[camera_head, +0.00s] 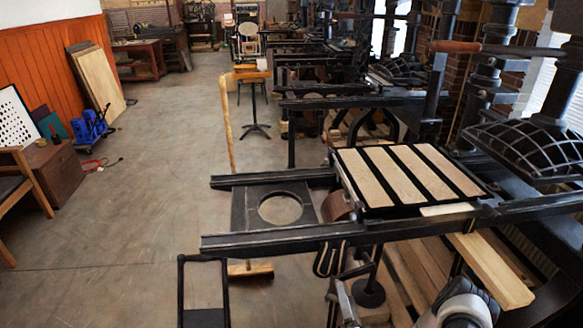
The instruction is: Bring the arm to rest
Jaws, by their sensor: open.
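A rounded white and dark part of my own arm (462,305) shows at the bottom edge, right of the middle. It is low in front of the nearest hand press, below the level of its rails. I cannot make out my gripper or its fingertips in this view, and I see nothing held. The nearest hand press has a flat bed with pale strips and dark bars (412,176). Its two long dark rails (375,229) run across the picture above my arm.
An open dark frame (204,290) juts forward at lower left. A wooden board (492,272) sticks out beneath the rails at right. A broom handle (227,125) stands upright behind the press. A brown box (54,172) stands at left. The grey floor (130,215) between is mostly clear.

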